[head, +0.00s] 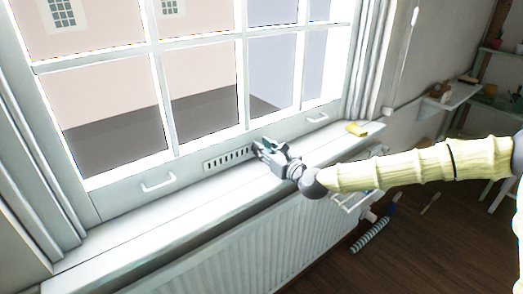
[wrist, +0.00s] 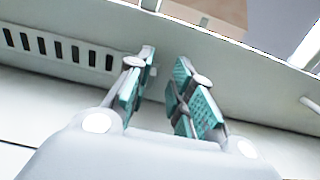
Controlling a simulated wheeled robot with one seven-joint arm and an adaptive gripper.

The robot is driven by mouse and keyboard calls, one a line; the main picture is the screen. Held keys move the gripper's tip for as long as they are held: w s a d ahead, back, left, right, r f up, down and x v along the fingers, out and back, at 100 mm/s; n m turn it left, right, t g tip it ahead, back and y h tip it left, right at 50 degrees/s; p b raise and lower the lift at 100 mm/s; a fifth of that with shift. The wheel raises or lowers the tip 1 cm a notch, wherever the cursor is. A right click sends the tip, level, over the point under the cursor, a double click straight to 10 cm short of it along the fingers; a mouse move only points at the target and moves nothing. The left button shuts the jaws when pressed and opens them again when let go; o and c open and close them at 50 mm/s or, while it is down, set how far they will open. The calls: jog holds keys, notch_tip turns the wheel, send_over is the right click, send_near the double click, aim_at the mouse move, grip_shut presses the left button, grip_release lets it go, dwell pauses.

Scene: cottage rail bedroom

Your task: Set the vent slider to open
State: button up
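The vent (head: 228,158) is a pale slotted strip on the window's bottom rail, with a row of dark slots. In the wrist view the vent (wrist: 62,50) runs in from the left, and its right end passes behind my left finger. My gripper (head: 261,146) is at the vent's right end, its fingers pointing at the rail. In the wrist view my gripper (wrist: 166,62) has its green-padded fingers apart, with a narrow gap and nothing clearly held between them. I cannot make out the slider's knob; the fingers may hide it.
Sash handles (head: 158,183) and (head: 317,118) stick out from the rail on either side. A radiator (head: 240,238) stands under the sill.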

jog(key=shift+s+a, duration=0.1)
jog(key=shift+a, duration=0.1)
jog(key=v, duration=1.2)
jog(key=shift+f, duration=0.1)
dwell(0.3)
